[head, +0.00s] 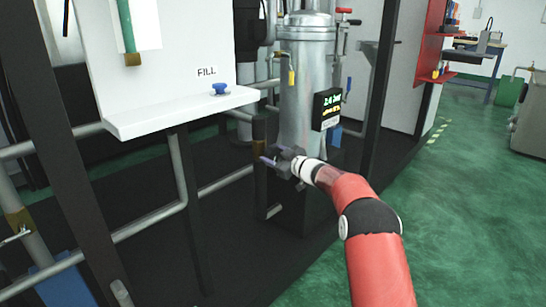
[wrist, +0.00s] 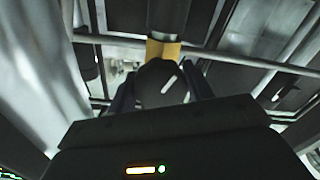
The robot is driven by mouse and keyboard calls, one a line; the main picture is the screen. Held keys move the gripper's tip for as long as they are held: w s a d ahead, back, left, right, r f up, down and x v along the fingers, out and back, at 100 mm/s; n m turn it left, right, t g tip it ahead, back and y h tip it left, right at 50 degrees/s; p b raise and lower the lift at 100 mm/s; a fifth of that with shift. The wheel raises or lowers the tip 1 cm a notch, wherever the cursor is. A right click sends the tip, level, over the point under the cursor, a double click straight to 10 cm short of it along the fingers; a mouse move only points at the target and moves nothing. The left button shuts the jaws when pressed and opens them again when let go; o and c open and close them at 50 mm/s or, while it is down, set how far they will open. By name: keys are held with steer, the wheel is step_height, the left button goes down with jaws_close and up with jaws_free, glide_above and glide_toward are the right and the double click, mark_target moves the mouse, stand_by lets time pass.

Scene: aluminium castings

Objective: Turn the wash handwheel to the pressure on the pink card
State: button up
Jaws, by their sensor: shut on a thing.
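The wash handwheel (wrist: 160,84) is a dark round knob with a white mark, seen in the wrist view between the two fingers. My gripper (wrist: 161,92) is shut on it; in the head view my gripper (head: 270,161) is at the lower left of a steel vessel (head: 307,75), and its own body mostly hides the wheel. A black display (head: 327,108) on the vessel shows a green reading that looks like 2.4 bar, with a smaller yellow line that I cannot read. I see no pink card in either view.
A white panel with a ledge (head: 180,112), a FILL label and a blue knob (head: 220,89) stands to the left. Pipes (head: 150,222) and dark posts (head: 371,100) surround the vessel. A brass-coloured collar (wrist: 163,50) shows beyond the wheel. Green floor (head: 470,210) is clear at right.

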steer(key=n+b, duration=0.2)
steer(key=n, duration=0.4)
steer(key=shift+f+n, duration=0.1)
steer(key=shift+n, duration=0.2)
steer(key=n+b, duration=0.3)
steer(key=n, duration=0.2)
stand_by(0.4)
steer(key=o, duration=1)
steer(key=shift+r, duration=0.2)
steer(key=shift+d, duration=0.1)
steer(key=shift+b+v, duration=0.3)
steer(key=shift+v, duration=3.5)
